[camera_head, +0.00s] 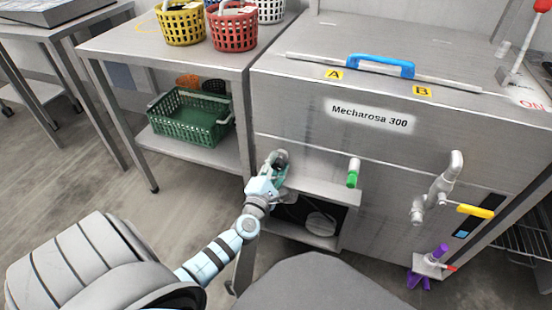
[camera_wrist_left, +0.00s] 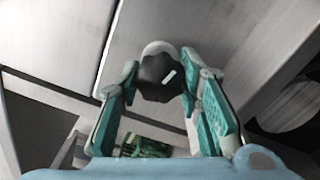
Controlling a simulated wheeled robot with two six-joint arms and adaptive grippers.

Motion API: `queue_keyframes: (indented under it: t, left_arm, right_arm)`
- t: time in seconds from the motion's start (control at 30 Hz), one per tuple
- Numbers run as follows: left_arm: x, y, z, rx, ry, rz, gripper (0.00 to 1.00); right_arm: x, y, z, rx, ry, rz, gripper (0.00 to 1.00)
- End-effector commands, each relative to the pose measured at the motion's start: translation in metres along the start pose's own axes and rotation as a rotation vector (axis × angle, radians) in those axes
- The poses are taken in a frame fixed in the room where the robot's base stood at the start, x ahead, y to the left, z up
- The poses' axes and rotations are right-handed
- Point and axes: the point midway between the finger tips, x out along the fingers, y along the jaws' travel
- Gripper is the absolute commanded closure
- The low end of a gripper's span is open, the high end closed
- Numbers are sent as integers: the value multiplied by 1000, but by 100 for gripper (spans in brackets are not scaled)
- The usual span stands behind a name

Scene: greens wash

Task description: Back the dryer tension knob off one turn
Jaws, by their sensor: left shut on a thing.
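The tension knob (camera_wrist_left: 160,76) is black with a white mark and sits on a pale round base on the steel front of the machine. In the head view the knob (camera_head: 282,157) shows only as a small dark piece at the fingertips. My left gripper (camera_head: 273,168) reaches the machine's front left side. In the left wrist view its teal-padded fingers (camera_wrist_left: 159,80) stand on both sides of the knob, shut on it. The white mark points up and to the right in that view. My right gripper is not in view.
The machine front (camera_head: 330,113) carries a green-tipped spout (camera_head: 353,173), a pipe with a yellow handle (camera_head: 475,211) and a purple valve (camera_head: 428,265). An open compartment (camera_head: 318,218) lies below my gripper. A table (camera_head: 160,50) with baskets stands left, a green crate (camera_head: 187,121) on its shelf.

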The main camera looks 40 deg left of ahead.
Motion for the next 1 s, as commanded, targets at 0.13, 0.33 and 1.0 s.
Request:
queue_keyframes:
  t: [0.13, 0.33, 1.0]
  left_arm:
    - [-1, -2, -1, -136, 1, -3, 95]
    - [-1, -3, -1, -326, 1, -3, 95]
    - [-1, -4, 0, -716, 2, -3, 95]
  right_arm:
    - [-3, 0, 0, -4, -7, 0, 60]
    - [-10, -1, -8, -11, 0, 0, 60]
    - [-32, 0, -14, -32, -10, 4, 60]
